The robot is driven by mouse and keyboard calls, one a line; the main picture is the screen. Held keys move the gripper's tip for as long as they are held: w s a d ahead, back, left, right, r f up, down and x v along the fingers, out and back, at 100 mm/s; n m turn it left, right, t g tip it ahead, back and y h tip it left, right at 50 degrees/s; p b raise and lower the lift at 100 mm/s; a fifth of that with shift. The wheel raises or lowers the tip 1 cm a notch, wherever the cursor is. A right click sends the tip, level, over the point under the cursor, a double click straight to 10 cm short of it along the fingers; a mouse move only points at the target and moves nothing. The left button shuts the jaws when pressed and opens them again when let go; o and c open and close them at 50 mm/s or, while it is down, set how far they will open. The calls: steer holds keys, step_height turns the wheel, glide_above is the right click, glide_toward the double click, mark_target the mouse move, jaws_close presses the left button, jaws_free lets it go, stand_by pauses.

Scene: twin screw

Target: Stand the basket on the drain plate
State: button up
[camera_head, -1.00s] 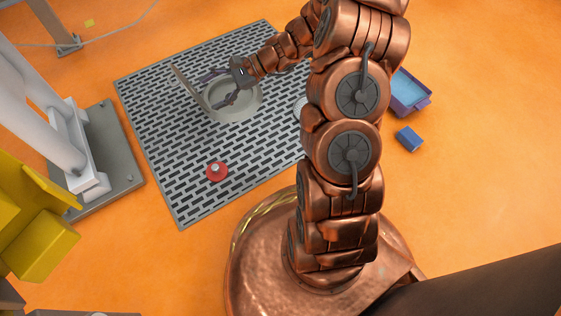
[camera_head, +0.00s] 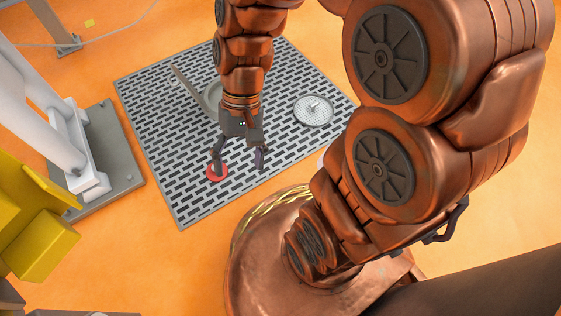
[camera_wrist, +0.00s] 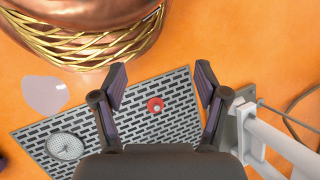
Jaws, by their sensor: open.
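The slotted grey drain plate (camera_head: 180,165) lies flat on the orange floor and also fills the middle of the wrist view (camera_wrist: 185,120). A round perforated piece with a small upright handle, which I take to be the basket (camera_head: 314,110), rests on its right part; it also shows at lower left in the wrist view (camera_wrist: 65,147). My gripper (camera_head: 240,162) is open and empty, pointing down above the plate's near part. In the wrist view a red round piece (camera_wrist: 155,105) shows between the open fingers (camera_wrist: 160,80); my left fingertip overlaps it in the head view.
A white post on a grey base (camera_head: 115,165) and a yellow object (camera_head: 40,245) are left. A pale round thing (camera_wrist: 45,93) lies off the plate.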

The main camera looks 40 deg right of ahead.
steer(key=s+d+r+n+h, duration=0.1)
steer(key=s+d+n+h, duration=0.1)
steer(key=s+d+h, duration=0.2)
steer(key=shift+s+d+r+n+t, duration=0.3)
steer(key=shift+s+d+t, duration=0.1)
steer(key=shift+s+d, duration=0.6)
steer(key=shift+a, duration=0.1)
